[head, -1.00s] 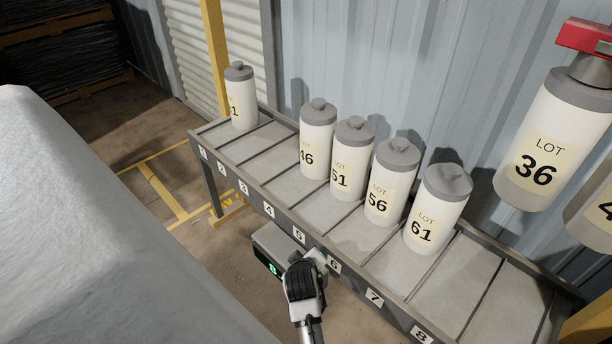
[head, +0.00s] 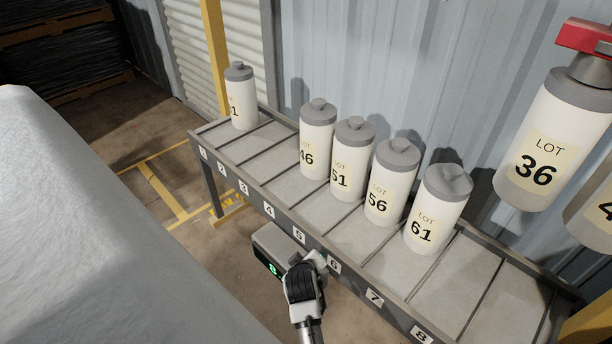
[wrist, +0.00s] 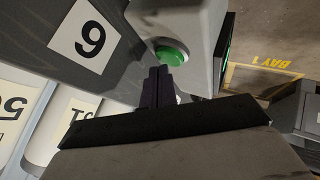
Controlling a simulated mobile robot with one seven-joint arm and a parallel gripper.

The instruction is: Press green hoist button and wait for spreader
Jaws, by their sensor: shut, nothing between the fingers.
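The green button (wrist: 172,56) is a round dome on a grey control box (wrist: 196,22) in the wrist view. My gripper (wrist: 162,72) is shut and empty, its dark fingertips right at the button's edge; I cannot tell whether they press it. In the head view my gripper (head: 316,262) is beside the control box (head: 272,240), below the rack's front edge, and the button is hidden there. The box has a lit green display. A red fitting (head: 586,37), possibly the spreader, sits above the LOT 36 canister (head: 545,135), which hangs at the right.
A slatted rack (head: 345,237) with numbered positions holds several white canisters, including LOT 61 (head: 432,212) and LOT 56 (head: 390,185). Slots at its right end are empty. A large pale block (head: 90,220) fills the left. Yellow lines mark the floor.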

